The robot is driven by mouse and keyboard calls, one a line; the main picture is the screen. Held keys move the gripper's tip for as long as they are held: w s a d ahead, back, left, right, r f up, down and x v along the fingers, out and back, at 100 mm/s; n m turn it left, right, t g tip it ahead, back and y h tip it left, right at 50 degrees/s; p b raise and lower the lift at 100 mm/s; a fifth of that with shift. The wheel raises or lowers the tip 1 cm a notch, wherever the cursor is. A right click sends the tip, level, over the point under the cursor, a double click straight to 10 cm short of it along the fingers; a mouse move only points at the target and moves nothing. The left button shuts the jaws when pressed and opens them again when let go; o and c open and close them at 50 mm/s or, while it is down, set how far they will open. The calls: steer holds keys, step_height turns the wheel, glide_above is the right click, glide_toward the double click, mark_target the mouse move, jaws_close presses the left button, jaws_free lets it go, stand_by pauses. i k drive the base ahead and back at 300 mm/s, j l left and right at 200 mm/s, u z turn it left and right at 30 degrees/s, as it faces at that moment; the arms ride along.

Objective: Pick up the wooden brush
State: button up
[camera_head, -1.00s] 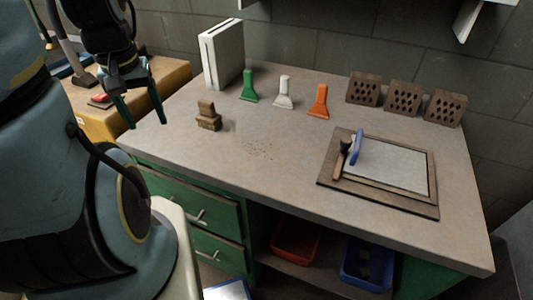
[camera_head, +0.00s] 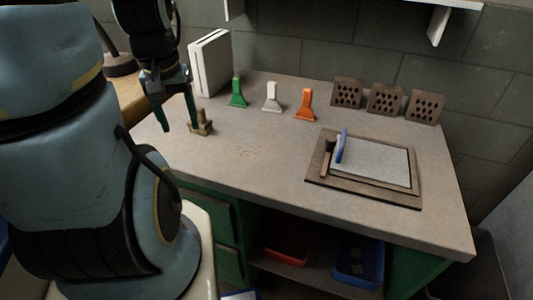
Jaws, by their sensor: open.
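The wooden brush (camera_head: 204,127) stands on the left part of the grey workbench top (camera_head: 258,165). It is a small tan-brown block shape, and my gripper partly hides it. My gripper (camera_head: 180,128) points down with its two dark green fingers apart and nothing between them. Its right finger overlaps the brush in the picture, and its left finger is to the left of the brush. I cannot tell whether the finger touches the brush.
A white box-like holder (camera_head: 209,64) stands behind. Green (camera_head: 238,94), white (camera_head: 272,98) and orange (camera_head: 305,106) scrapers stand along the back, with hollow bricks (camera_head: 386,99) to their right. A framed board (camera_head: 398,188) holds a blue-handled tool (camera_head: 342,146).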

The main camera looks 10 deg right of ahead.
mark_target(205, 125)
steer(key=i+l+z, duration=0.15)
steer(key=z, duration=0.45)
steer(key=k, duration=0.6)
steer(key=l+u, duration=0.1)
steer(key=u, duration=1.6)
steer(key=l+u, duration=0.2)
steer(key=l, duration=0.4)
steer(key=k+l+u, duration=0.25)
steer(key=l, duration=0.3)
steer(key=i, duration=0.1)
